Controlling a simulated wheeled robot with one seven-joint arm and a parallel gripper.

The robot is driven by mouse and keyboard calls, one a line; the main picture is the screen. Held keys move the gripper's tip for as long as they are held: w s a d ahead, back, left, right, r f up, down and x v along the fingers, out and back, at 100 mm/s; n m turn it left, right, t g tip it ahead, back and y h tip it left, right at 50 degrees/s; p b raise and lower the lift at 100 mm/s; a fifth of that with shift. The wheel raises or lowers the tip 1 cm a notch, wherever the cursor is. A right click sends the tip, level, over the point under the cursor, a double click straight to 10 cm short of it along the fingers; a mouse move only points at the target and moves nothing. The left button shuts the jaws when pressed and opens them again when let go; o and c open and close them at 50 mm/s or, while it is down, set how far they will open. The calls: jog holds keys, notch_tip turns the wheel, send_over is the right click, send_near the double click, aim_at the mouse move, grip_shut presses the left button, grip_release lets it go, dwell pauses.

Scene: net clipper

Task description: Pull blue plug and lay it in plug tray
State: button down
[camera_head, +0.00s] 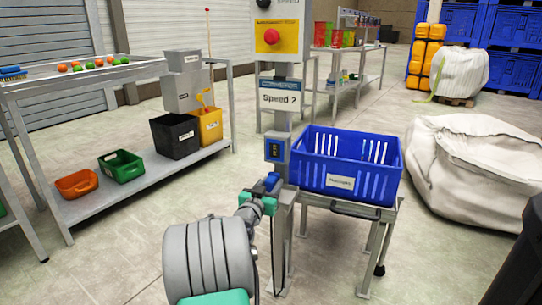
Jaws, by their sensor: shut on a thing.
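The blue plug (272,182) shows as a small blue piece at the grey post, below the sign that reads Speed 2. My gripper (265,194), with teal fingers, is shut on it. The fingers and wrist hide part of the plug, and I cannot tell whether it is still seated in a socket. A blue-faced box (275,149) is on the post just above. I cannot pick out the plug tray for certain; a blue slotted crate (339,196) with a white label stands on a grey stand right of the post.
The grey post (284,125) carries a yellow panel with a red button (271,36). A long bench (140,187) with black, yellow, green and orange bins stands at left. A large white sack (470,170) is at right. Open floor lies between bench and post.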

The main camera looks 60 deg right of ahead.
jog(key=shift+f, duration=1.1)
dwell(0.5)
dwell(0.3)
jog(key=c, duration=0.9)
grip_release()
jog(key=shift+o, duration=0.2)
jog(key=s+a, duration=0.1)
jog(key=a, duration=1.5)
jog(key=shift+a, duration=0.4)
